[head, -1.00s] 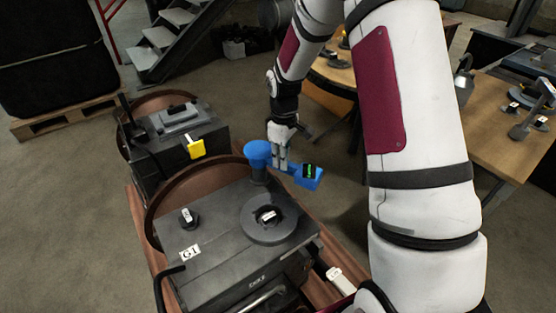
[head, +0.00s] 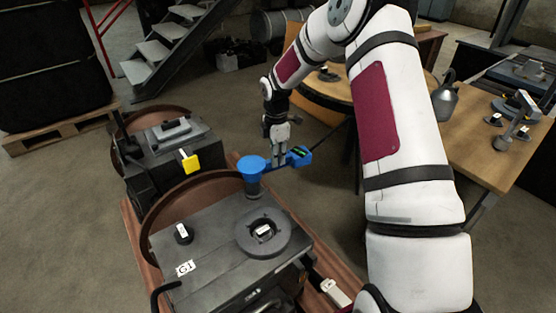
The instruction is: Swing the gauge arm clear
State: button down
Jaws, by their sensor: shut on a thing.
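The gauge arm is the blue bar (head: 268,167) with a round blue hub (head: 251,166) on a dark post (head: 252,188) at the back corner of the near engine block (head: 205,242). A blue gauge with a small dark green-lit display (head: 299,154) sits at its outer end. My gripper (head: 279,160) is shut on the bar between hub and gauge, pointing down from above. The bar reaches right and slightly back, beyond the block's edge over the floor. The fingertips are small here and partly merge with the bar.
The near block carries a dark ring (head: 263,233) and a small labelled knob (head: 183,233). Another block with a yellow tag (head: 190,161) stands behind left. A wooden bench (head: 471,137) with a grey can (head: 446,102) and tools is at the right. Floor between is open.

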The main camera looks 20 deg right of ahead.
jog(key=shift+w+a+n, duration=0.1)
jog(key=shift+w+n, duration=0.65)
jog(key=shift+n, duration=0.35)
jog(key=shift+w, duration=0.1)
jog(key=c, duration=1.5)
grip_release()
notch_tip(320, 180, up, 12)
